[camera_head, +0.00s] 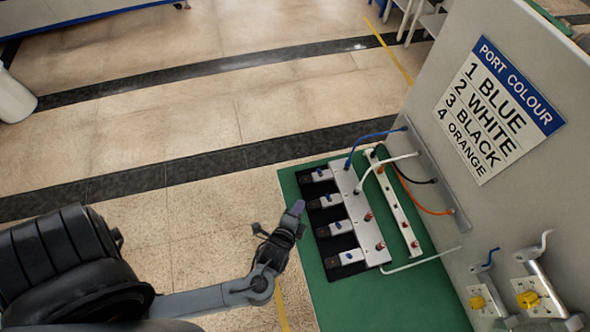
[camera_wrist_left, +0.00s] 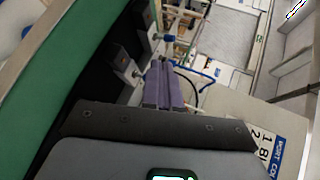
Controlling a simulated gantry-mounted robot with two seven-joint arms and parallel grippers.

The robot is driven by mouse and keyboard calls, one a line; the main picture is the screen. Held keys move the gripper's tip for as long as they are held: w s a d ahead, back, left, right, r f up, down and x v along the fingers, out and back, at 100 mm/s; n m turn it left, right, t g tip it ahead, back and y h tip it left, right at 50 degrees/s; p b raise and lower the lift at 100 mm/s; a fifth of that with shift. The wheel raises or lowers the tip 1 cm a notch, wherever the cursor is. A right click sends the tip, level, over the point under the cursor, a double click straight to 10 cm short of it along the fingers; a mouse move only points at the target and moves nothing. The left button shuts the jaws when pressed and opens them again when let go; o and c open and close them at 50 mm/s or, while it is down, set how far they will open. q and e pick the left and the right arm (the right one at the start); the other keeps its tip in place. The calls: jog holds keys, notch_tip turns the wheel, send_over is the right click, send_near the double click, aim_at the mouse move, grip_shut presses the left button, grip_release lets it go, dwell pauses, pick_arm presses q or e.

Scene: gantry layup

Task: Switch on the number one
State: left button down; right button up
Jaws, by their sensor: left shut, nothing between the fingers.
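A row of several switch units with black bases and silver blocks (camera_head: 346,258) lies on a green board. A silver strip (camera_head: 358,215) with red parts runs along their right side. The blue cable (camera_head: 375,136) reaches the far end of this row; the sign (camera_head: 497,110) pairs 1 with blue. The far-end unit (camera_head: 317,175) is clear of my gripper. My left gripper (camera_head: 297,208) is shut and empty, its purple fingertips left of the row, near the second unit from the far end (camera_head: 325,201). In the left wrist view the shut fingers (camera_wrist_left: 163,87) point toward the units (camera_wrist_left: 121,60). My right gripper is not in view.
The green board (camera_head: 400,300) has bare room at its near end. White, black and orange cables (camera_head: 432,211) loop to a grey upright panel (camera_head: 435,90) on the right. Yellow-knobbed valves (camera_head: 528,299) stand at the lower right. Tiled floor is open to the left.

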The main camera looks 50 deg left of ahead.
pick_arm(q)
jog(key=shift+w+d+f, duration=0.15)
jog(key=shift+d+f, duration=0.1)
jog(key=shift+d, duration=0.2)
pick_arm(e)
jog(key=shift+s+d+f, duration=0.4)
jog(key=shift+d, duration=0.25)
pick_arm(q)
send_near(319, 172)
jog(key=f, duration=0.1)
jog(key=w+f, duration=0.1)
jog(key=a+f, duration=0.1)
jog(key=shift+w+f+b, duration=0.25)
jog(key=shift+f+b, duration=0.1)
jog(key=shift+f, duration=0.05)
jog(key=w, duration=0.1)
jog(key=w+a, duration=0.1)
jog(key=shift+w+a+r, duration=0.1)
jog(key=shift+w+r, duration=0.1)
jog(key=shift+w, duration=0.2)
jog(key=shift+w+a, duration=0.2)
jog(key=shift+w, duration=0.25)
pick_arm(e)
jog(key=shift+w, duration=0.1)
pick_arm(q)
jog(key=shift+r+p, duration=0.1)
jog(key=shift+p, duration=0.25)
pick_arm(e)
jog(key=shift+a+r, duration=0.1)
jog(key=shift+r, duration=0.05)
